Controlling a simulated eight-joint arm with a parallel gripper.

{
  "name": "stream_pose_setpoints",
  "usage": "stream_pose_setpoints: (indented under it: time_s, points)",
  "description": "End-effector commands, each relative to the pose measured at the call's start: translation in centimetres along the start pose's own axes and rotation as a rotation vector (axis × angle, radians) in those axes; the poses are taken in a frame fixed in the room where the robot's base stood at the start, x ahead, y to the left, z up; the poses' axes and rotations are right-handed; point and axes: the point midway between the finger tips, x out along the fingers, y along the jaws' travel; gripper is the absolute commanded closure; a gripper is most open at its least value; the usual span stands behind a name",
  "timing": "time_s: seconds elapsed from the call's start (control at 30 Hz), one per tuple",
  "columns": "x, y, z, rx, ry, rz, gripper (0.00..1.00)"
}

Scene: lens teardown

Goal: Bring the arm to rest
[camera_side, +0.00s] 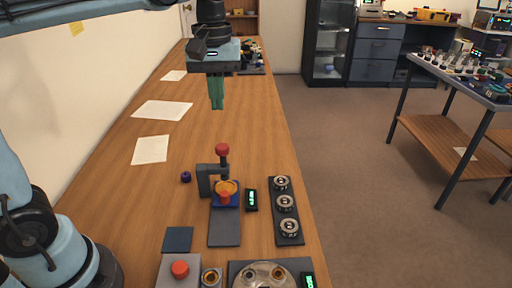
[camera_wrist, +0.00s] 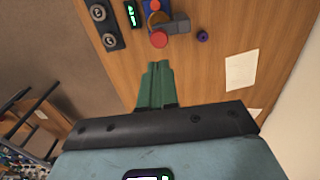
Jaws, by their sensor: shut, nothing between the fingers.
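My gripper (camera_side: 217,106) hangs in the air over the wooden table (camera_side: 229,138), fingers pointing down. Its green fingers are shut together with nothing between them. In the wrist view the gripper (camera_wrist: 158,66) shows from above with the table below it. The red-knobbed press-like fixture (camera_side: 205,180) stands on the table nearer the side camera, apart from the gripper. In the wrist view its red knob (camera_wrist: 159,40) shows just beyond the fingertips.
A dark tray (camera_side: 297,238) with several round metal parts lies right of the fixture, with a small green display (camera_side: 251,200) between. A purple piece (camera_side: 186,176) lies left. White papers (camera_side: 150,150) lie along the wall side. A red button (camera_side: 180,269) stands at the front.

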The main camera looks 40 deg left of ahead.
Motion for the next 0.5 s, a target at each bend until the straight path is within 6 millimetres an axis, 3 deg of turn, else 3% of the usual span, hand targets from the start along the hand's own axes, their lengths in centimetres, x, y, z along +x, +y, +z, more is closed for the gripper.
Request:
stream_pose_setpoints:
  time_s: [0.2, 0.5]
  points:
    - [-1.18, -0.02, 0.02, 0.000, 0.000, 0.000, 1.00]
    - [-1.23, -0.02, 0.02, 0.000, 0.000, 0.000, 1.00]
